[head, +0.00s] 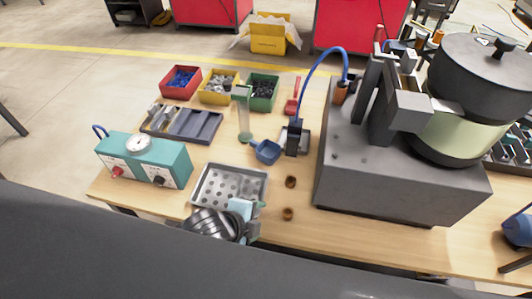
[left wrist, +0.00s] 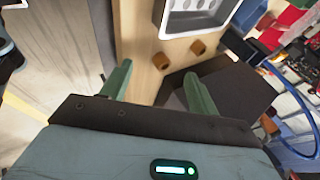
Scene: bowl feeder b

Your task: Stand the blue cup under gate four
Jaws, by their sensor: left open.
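A small blue cup (head: 266,151) with a short handle stands on the wooden table, left of the black nozzle of the feeder. Part of a blue thing, probably this cup, shows at the top right of the left wrist view (left wrist: 243,14). My left gripper (head: 258,219) is low in the head view, at the front edge of the perforated metal tray. In the left wrist view its two green fingers (left wrist: 156,78) stand wide apart with nothing between them. The cup is beyond it, apart from it. I cannot make out gate four or any gate number. My right gripper is not in view.
Two small brown pieces (head: 291,181) lie on the table. The large grey feeder base (head: 400,180) blocks the right. Red, yellow and green bins (head: 262,92) stand at the back.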

